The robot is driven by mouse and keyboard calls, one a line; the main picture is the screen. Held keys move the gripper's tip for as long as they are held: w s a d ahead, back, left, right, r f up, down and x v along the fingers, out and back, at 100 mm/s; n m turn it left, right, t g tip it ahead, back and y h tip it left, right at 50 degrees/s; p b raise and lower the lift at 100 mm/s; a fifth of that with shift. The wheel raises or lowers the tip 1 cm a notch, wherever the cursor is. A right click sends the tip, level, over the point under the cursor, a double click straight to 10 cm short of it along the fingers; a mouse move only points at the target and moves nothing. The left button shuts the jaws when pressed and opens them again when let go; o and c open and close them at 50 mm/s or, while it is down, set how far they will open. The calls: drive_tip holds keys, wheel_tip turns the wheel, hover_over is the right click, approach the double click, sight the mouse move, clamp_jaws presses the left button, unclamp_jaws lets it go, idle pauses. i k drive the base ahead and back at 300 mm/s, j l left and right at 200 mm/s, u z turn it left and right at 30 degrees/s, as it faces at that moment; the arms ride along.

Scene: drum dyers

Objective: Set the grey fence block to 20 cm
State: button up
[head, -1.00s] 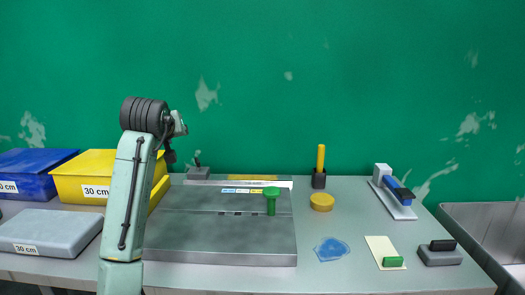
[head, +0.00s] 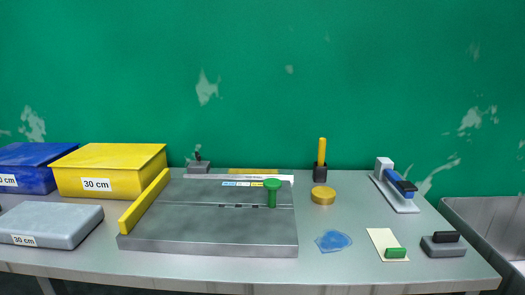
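A small grey block with a dark knob (head: 198,166), which looks like the fence block, stands at the back left of a grey flat bed (head: 170,235). A pale ruler-like strip (head: 270,177) runs along the bed's back edge to the right of the block. Small blue, white and yellow labels (head: 243,184) lie just below the strip, too small to read. The block's setting cannot be read. My gripper is out of view.
A yellow bar (head: 145,202) edges the bed's left side; a green knob (head: 272,192) stands at its right. Left are a yellow box (head: 110,175), blue box (head: 28,170) and grey slab (head: 50,226). Right are a stapler-like tool (head: 396,187) and a sink (head: 490,215).

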sight(205, 167)
drive_tip(key=j+z, duration=0.1)
drive_tip(key=j, duration=0.35)
drive_tip(key=k+j+z, duration=0.15)
drive_tip(key=j, duration=0.35)
drive_tip(key=j+z, duration=0.1)
drive_tip(key=j, duration=0.35)
drive_tip(key=k+j+z, duration=0.15)
drive_tip(key=j, duration=0.3)
drive_tip(key=k+j+z, duration=0.1)
drive_tip(key=j, duration=0.35)
drive_tip(key=i+j+z, duration=0.2)
drive_tip(key=i+j, duration=0.4)
drive_tip(key=j, duration=0.15)
drive_tip(key=i, duration=0.65)
